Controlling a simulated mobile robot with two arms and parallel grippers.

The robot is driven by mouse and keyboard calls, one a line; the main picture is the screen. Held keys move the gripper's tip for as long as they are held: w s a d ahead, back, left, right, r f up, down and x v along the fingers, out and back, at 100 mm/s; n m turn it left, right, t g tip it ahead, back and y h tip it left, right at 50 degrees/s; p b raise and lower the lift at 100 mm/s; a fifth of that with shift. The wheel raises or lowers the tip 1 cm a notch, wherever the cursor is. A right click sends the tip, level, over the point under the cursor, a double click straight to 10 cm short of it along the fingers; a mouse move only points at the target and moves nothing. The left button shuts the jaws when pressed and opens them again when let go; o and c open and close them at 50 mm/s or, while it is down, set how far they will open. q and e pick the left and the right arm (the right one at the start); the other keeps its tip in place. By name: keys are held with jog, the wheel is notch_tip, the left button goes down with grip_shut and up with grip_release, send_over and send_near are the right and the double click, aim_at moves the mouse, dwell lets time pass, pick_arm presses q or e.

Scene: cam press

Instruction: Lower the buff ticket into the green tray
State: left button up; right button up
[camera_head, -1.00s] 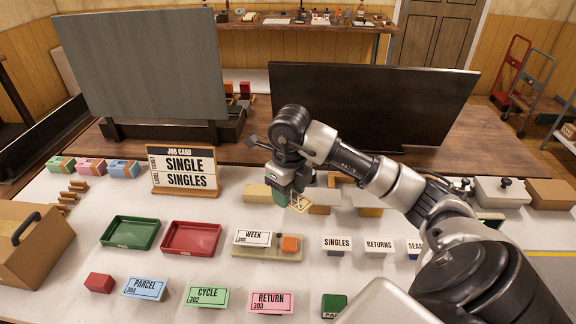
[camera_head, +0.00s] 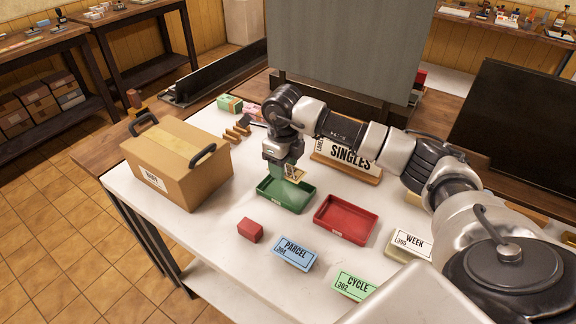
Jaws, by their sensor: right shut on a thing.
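The green tray (camera_head: 285,207) stands on the white table, left of a red tray. My right gripper (camera_head: 293,172) is above the back of the green tray and points down. It is shut on the buff ticket (camera_head: 296,175), a small pale piece with dark markings, held over the tray's back right part. The fingertips are small, and part of the ticket is hidden behind them. My left gripper is not in view.
The red tray (camera_head: 345,219) stands close on the right. A cardboard box (camera_head: 168,165) with dark handles stands at the left. A red block (camera_head: 250,230) and blue PARCEL card (camera_head: 294,253) lie in front. The SINGLES job card (camera_head: 349,158) stands behind my arm.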

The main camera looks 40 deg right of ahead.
aim_at(283, 191)
jog(key=shift+w+a, duration=0.1)
jog(key=shift+w, duration=0.05)
dwell(0.3)
jog(key=shift+f+b, duration=1.95)
jog(key=shift+f, duration=0.7)
jog(key=shift+f+b, duration=0.85)
jog(key=shift+f, duration=0.2)
jog(key=o, duration=1)
jog(key=shift+c, duration=0.2)
notch_tip(283, 191, up, 11)
jog(key=shift+f+b, duration=0.1)
jog(key=shift+b, duration=0.4)
